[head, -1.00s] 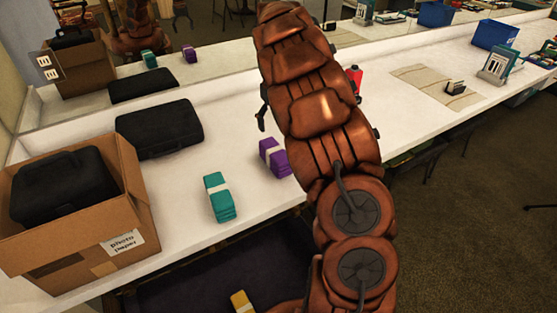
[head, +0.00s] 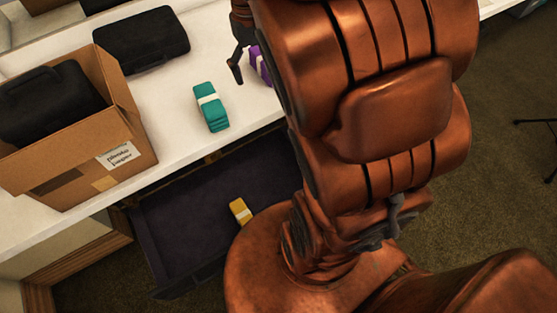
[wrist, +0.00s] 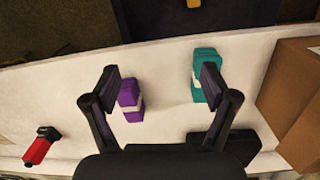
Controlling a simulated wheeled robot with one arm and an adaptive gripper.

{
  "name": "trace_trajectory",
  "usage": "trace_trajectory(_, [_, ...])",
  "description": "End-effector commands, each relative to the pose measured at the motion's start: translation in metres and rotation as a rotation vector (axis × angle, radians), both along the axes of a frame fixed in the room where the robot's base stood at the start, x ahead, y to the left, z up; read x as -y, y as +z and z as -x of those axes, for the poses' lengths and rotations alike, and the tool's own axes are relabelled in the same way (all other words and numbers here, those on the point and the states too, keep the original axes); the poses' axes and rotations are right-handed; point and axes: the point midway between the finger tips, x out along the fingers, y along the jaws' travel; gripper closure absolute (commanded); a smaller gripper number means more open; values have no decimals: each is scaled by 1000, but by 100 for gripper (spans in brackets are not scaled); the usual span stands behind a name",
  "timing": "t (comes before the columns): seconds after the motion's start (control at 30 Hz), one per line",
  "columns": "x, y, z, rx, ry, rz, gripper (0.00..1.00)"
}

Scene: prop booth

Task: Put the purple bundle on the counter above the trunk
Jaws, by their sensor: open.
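The purple bundle (head: 259,64), with a pale band, sits on the white counter (head: 166,120), mostly hidden behind my arm in the head view. In the wrist view the purple bundle (wrist: 130,100) shows whole, between my fingers and close to the left one. My gripper (wrist: 160,82) is open and empty above the counter. In the head view only one dark finger of it shows, left of my arm. The open dark trunk (head: 185,215) lies below the counter's front edge, with a yellow bundle (head: 240,211) in it.
A teal bundle (head: 211,106) lies on the counter and shows near my right finger in the wrist view (wrist: 205,80). A cardboard box (head: 125,135) with a black case inside stands at left. Another black case (head: 142,42) lies behind. A red-and-black item (wrist: 38,148) is left.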

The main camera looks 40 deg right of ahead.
Motion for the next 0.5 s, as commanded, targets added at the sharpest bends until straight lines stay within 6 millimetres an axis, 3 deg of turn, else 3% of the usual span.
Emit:
trace_trajectory(0.2, [-44,-9,70,-29,50,-26,15])
trace_trajectory(0.5, [-82,-34,157,-68,156,-41,15])
